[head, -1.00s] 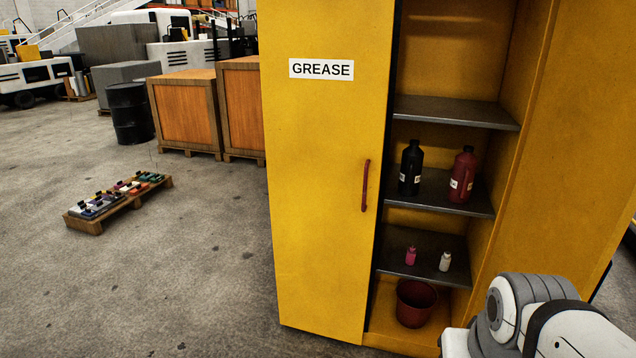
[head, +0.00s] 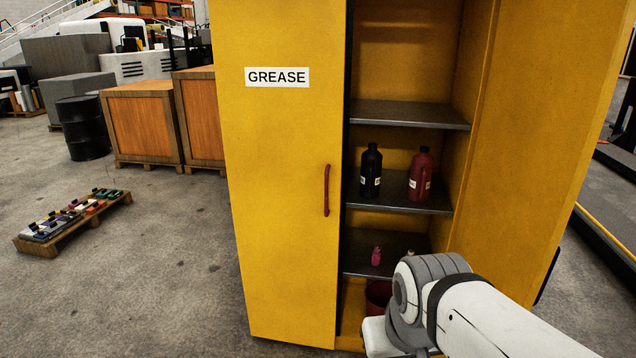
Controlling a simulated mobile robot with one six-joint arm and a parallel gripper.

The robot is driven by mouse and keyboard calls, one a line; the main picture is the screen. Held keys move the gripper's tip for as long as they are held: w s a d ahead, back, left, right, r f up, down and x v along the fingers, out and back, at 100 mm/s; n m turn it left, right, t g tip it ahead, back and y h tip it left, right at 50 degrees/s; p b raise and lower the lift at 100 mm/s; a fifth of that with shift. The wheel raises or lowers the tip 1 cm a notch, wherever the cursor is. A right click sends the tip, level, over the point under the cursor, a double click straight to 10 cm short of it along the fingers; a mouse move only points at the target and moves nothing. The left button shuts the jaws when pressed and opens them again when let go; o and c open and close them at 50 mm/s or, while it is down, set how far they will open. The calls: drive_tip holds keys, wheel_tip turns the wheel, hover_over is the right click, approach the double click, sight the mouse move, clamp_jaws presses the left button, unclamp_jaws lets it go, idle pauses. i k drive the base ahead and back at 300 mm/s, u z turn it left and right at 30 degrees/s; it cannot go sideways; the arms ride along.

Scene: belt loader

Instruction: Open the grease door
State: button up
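The grease door (head: 280,130) is a tall yellow cabinet door with a white GREASE label (head: 277,77) and a red vertical handle (head: 327,190) near its right edge. My white and grey arm shows at the lower right, in front of the lower part of the cabinet. My gripper itself is not visible. Nothing is seen touching the handle.
Shelves hold a black bottle (head: 371,170), a red bottle (head: 420,175) and a small pink bottle (head: 376,256). A red bucket (head: 377,295) is partly hidden by my arm. Wooden crates (head: 143,122), a black drum (head: 83,128) and a low pallet (head: 72,222) stand left. Floor between is clear.

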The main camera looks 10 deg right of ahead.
sight(280, 65)
drive_tip(key=i, duration=0.95)
drive_tip(key=u, duration=0.05)
